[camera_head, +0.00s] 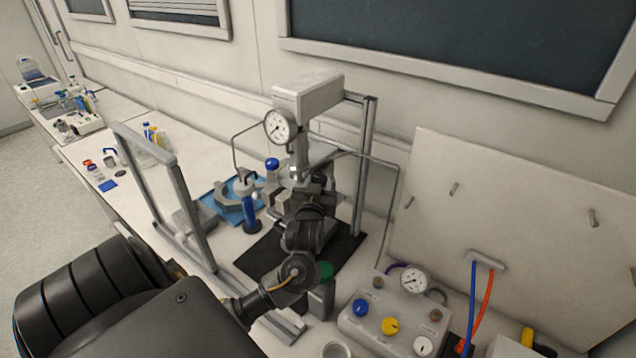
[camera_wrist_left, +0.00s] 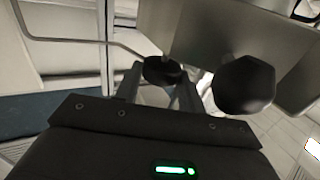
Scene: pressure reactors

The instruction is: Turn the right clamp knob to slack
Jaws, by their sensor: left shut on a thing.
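My left gripper (camera_head: 314,184) reaches in at the reactor, and its arm hides most of the clamp area in the head view. In the left wrist view the gripper's two fingers (camera_wrist_left: 160,88) are shut on a black clamp knob (camera_wrist_left: 163,69), one finger on each side of it. A second black knob (camera_wrist_left: 243,86) stands to the right of the fingers, apart from them, in front of a grey block (camera_wrist_left: 225,35). Neither knob can be told clearly in the head view. My right gripper is not in view.
A pressure gauge (camera_head: 278,126) and thin bent tubes surround the reactor stand (camera_head: 363,165). A blue cylinder (camera_head: 249,211) stands to the left. A control box (camera_head: 388,322) with coloured knobs sits at the front right. A grey frame (camera_head: 183,205) rises at the left.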

